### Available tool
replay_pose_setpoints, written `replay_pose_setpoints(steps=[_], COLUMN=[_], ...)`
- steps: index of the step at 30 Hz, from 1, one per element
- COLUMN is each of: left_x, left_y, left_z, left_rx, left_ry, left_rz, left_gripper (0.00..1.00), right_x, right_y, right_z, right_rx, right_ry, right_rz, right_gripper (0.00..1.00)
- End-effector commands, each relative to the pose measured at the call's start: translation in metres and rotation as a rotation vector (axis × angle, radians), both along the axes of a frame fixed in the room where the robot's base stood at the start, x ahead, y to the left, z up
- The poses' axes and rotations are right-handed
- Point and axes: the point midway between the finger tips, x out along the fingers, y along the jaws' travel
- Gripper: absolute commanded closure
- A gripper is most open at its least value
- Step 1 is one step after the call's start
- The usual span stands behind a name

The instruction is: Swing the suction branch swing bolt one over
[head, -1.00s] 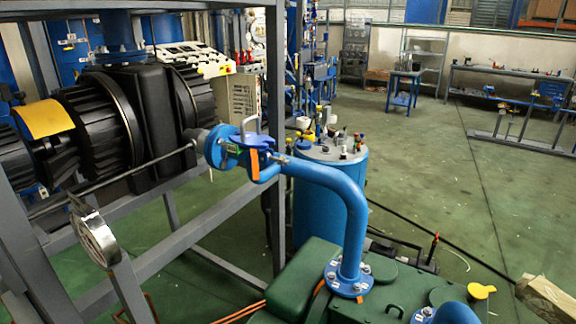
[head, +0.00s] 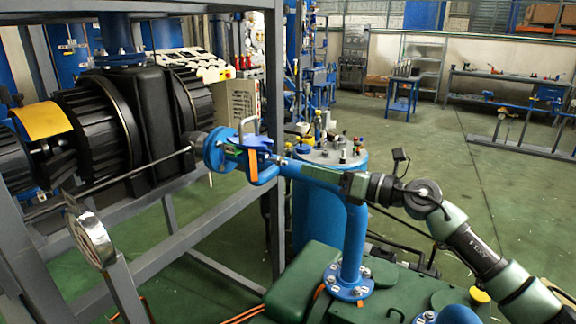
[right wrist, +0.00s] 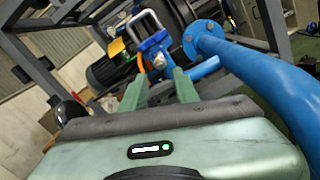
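The blue suction branch (head: 355,240) rises from a flange on the green unit and bends left to a blue clamped joint (head: 218,150). This joint has a grey loop handle (head: 248,126) and an orange tag (head: 252,166). Small metal parts sit at the joint, but I cannot single out swing bolt one. My right gripper (head: 298,168) reaches in from the right along the pipe, close to the joint. In the right wrist view its two green fingers (right wrist: 158,88) are apart, with nothing seen between them; the joint (right wrist: 156,45) lies just beyond. My left gripper is not in view.
A grey frame (head: 225,210) with black ribbed machines (head: 100,120) stands at left. A round gauge (head: 92,238) is in front. A blue drum (head: 330,158) with small items on top stands behind the pipe. Open green floor lies at right.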

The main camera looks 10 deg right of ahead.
Motion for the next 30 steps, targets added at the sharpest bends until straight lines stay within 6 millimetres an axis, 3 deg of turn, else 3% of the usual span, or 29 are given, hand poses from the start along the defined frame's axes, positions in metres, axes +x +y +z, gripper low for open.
replay_pose_setpoints(steps=[15,26,30], left_x=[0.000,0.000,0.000], left_y=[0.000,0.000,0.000], left_z=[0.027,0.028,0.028], left_rx=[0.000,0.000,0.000], left_ry=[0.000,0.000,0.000], left_rz=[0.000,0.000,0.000], left_gripper=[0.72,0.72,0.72], right_x=[0.049,0.054,0.054], right_y=[0.049,0.055,0.054], right_z=[0.002,0.000,0.000], right_rx=[-0.002,-0.003,-0.003], right_ry=[0.001,0.000,0.000], right_rz=[0.003,0.002,0.002], right_gripper=[0.70,0.70,1.00])
